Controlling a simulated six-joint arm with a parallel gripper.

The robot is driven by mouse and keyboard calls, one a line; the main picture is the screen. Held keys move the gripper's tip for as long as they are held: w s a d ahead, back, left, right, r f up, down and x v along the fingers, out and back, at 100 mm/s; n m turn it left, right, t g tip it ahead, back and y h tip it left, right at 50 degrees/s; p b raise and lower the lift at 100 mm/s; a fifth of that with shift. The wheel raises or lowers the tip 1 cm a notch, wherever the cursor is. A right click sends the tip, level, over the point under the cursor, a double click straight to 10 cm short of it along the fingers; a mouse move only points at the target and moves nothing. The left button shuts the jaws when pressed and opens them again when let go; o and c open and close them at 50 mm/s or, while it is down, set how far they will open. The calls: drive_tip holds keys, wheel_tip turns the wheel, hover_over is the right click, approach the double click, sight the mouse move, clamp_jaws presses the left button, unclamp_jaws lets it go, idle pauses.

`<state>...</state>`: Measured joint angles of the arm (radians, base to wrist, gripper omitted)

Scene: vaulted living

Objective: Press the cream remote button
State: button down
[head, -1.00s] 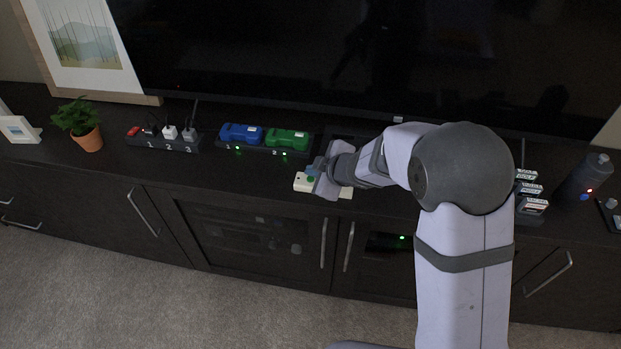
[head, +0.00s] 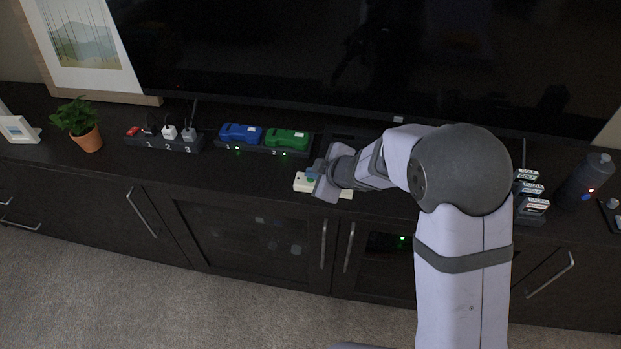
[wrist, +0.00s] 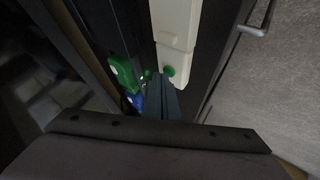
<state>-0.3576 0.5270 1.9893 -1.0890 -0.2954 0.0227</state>
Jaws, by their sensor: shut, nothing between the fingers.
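The cream remote (head: 302,183) lies on the dark console near its front edge, partly hidden under my gripper. In the wrist view the cream remote (wrist: 176,35) runs up from the centre, with a round green button (wrist: 169,71) at its near end. My gripper (head: 312,177) is shut and empty, low over the left part of the remote. In the wrist view the fingertips (wrist: 157,78) are just beside the green button. I cannot tell whether they touch it.
A dock with a blue device (head: 241,133) and a green device (head: 287,139) stands behind the remote. A numbered power strip (head: 165,145) is further left, beside a potted plant (head: 82,125). A dark bottle (head: 587,178) stands at right. The TV screen (head: 300,55) rises behind.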

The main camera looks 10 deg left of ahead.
drive_tip(key=shift+f, duration=0.2)
drive_tip(key=shift+r, duration=0.1)
idle(0.4)
drive_tip(key=shift+r+p, duration=0.7)
drive_tip(key=shift+p, duration=0.1)
wheel_tip(320, 180, up, 5)
drive_tip(key=p, duration=0.5)
idle(0.8)
